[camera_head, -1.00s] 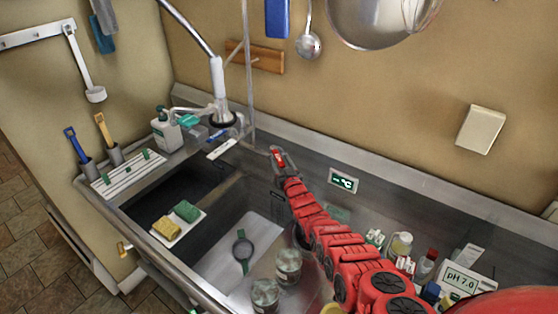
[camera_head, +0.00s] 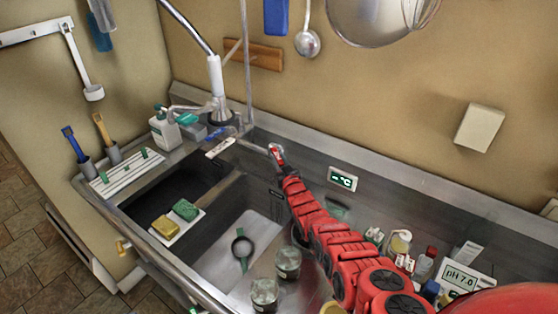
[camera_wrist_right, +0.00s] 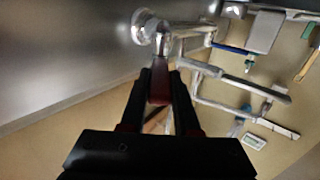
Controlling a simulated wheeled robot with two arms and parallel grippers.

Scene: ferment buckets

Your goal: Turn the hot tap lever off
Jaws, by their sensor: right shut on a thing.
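The red hot tap lever (camera_wrist_right: 160,88) shows in the right wrist view, hanging from a chrome tap body (camera_wrist_right: 150,29). My right gripper (camera_wrist_right: 161,76) has its two dark fingers on either side of the lever and is shut on it. In the head view my right gripper (camera_head: 276,152) is at the back edge of the sink, right of the faucet base (camera_head: 222,112); its fingers and the lever are small there. A blue lever (camera_head: 217,133) sits beside the faucet base. My left gripper is not in view.
The sink basin (camera_head: 262,212) lies in front, with a sponge tray (camera_head: 178,228) and jars (camera_head: 288,262). A soap bottle (camera_head: 164,128) stands left of the faucet. Bottles and a pH meter (camera_head: 460,280) crowd the right. A thermometer display (camera_head: 343,180) is close to my right arm.

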